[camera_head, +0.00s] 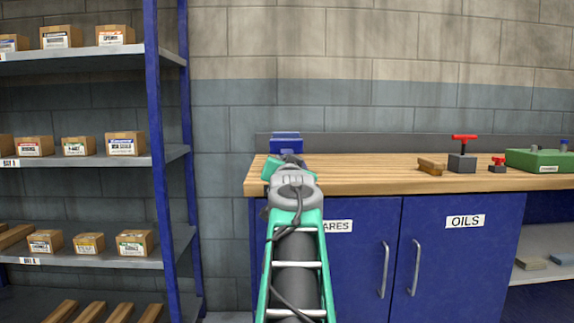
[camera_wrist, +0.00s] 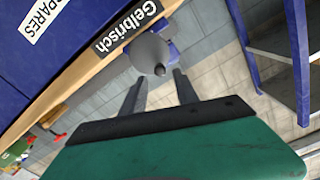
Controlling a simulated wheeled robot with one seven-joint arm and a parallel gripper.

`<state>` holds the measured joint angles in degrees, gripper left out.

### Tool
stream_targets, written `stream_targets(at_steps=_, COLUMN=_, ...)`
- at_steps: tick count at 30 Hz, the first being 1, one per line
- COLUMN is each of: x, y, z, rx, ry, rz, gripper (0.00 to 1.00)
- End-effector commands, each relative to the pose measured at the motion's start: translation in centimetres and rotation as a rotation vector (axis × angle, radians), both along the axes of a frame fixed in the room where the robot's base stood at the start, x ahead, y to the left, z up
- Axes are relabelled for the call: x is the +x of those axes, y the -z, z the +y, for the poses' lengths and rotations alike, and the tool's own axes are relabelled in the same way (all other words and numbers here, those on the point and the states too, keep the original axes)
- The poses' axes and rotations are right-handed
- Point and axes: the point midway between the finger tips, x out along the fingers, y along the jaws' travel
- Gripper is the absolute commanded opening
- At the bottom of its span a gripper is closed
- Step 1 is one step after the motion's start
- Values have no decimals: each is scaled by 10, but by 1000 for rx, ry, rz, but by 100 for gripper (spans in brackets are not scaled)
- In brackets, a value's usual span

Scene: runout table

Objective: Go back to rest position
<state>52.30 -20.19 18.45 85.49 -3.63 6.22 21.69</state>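My gripper (camera_head: 273,168) is raised in front of the left end of the wooden bench (camera_head: 370,177); my arm hides much of it in the head view. In the wrist view the two dark fingers of my gripper (camera_wrist: 159,76) are spread apart, with nothing held between them. A grey rounded, tapering part (camera_wrist: 150,52) shows just beyond the fingertips; whether they touch it, I cannot tell. A blue object (camera_head: 286,141) stands behind my gripper at the bench's left corner.
A blue shelf rack (camera_head: 155,130) with several cartons stands at left. Blue cabinet doors (camera_head: 461,260) are under the bench. A block with a red handle (camera_head: 462,162), a wood piece (camera_head: 431,166) and a green case (camera_head: 540,160) lie on the right. The bench middle is clear.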

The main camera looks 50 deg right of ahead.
Motion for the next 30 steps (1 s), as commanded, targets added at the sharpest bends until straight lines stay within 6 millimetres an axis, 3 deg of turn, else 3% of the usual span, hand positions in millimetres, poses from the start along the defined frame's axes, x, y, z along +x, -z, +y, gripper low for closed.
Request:
stream_targets(at_steps=6, x=-17, y=0, z=19, rx=-1, ry=0, rz=-1, gripper=36)
stream_targets(at_steps=19, x=-18, y=-6, z=21, rx=0, ry=0, rz=0, gripper=36)
stream_targets(at_steps=22, x=-18, y=-36, z=21, rx=-1, ry=0, rz=-1, gripper=36)
stream_targets(at_steps=27, x=-18, y=-111, z=21, rx=0, ry=0, rz=0, gripper=36)
stream_targets(at_steps=30, x=-18, y=-136, z=21, rx=1, ry=1, rz=1, gripper=36)
